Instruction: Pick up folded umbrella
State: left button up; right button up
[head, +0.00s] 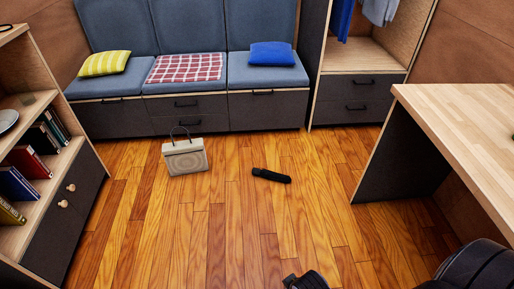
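The folded umbrella (271,175) is a short, dark, narrow roll lying flat on the wooden floor near the middle of the head view. Nothing touches it. A dark piece at the bottom edge, right of centre, appears to be part of my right gripper (306,281). It is cut off by the frame, well short of the umbrella, and its fingers cannot be made out. My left gripper is not in view.
A beige bag (185,158) with a thin handle stands left of the umbrella. A sofa (190,110) with drawers lines the back. A bookshelf (75,190) stands left, a wooden desk (470,125) right. The floor (235,235) in front of the umbrella is clear.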

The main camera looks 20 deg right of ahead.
aim_at(265, 173)
jog(key=z, duration=0.9)
jog(key=i+l+u, duration=0.2)
jog(key=i, duration=0.25)
jog(key=i+l+u, duration=0.2)
jog(key=i, duration=0.3)
